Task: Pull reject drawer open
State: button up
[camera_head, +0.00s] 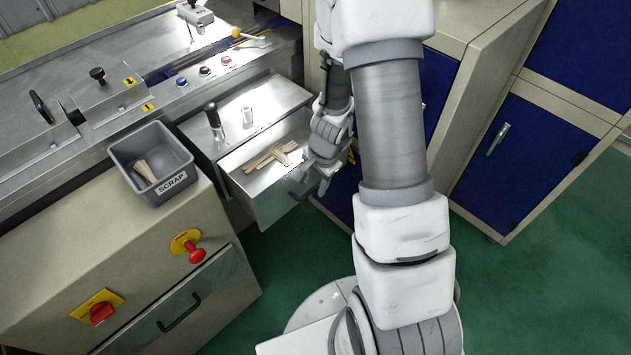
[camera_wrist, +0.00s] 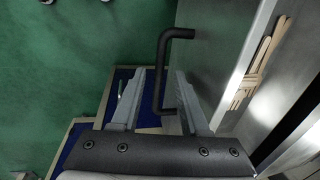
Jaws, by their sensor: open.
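The steel drawer (camera_head: 262,204) stands partly open below the machine deck, with several wooden sticks (camera_head: 270,156) lying inside. My gripper (camera_head: 311,185) is at the right end of its front panel. In the wrist view, the black bar handle (camera_wrist: 163,60) on the drawer front (camera_wrist: 212,45) runs between my two open fingers (camera_wrist: 160,75). The fingers stand apart on either side of the handle, and I see no clear contact. The sticks (camera_wrist: 250,65) also show there beyond the front panel. My arm hides part of the drawer's right side in the head view.
A grey SCRAP bin (camera_head: 152,165) with sticks stands on the cabinet at left. A red emergency knob (camera_head: 194,254) and a red rotary switch (camera_head: 102,312) sit on the cabinet front. Blue-doored cabinets (camera_head: 540,140) stand at right. Green floor (camera_head: 520,285) is open in front.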

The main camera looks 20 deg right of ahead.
notch_tip(320, 180, up, 17)
jog(key=s+d+p, duration=0.1)
jog(key=s+p, duration=0.2)
jog(key=p, duration=0.3)
jog(key=shift+d, duration=0.15)
jog(key=shift+r, duration=0.1)
jog(key=s+a+r+n+t, duration=0.1)
jog(key=s+a+r+n, duration=0.2)
jog(key=s+r+n, duration=0.3)
jog(key=s+a+r+n+t, duration=0.2)
jog(key=s+r+n, duration=0.5)
jog(key=r, duration=0.8)
jog(key=shift+a+t+h, duration=0.3)
jog(key=shift+a+h, duration=0.1)
jog(key=shift+a, duration=0.5)
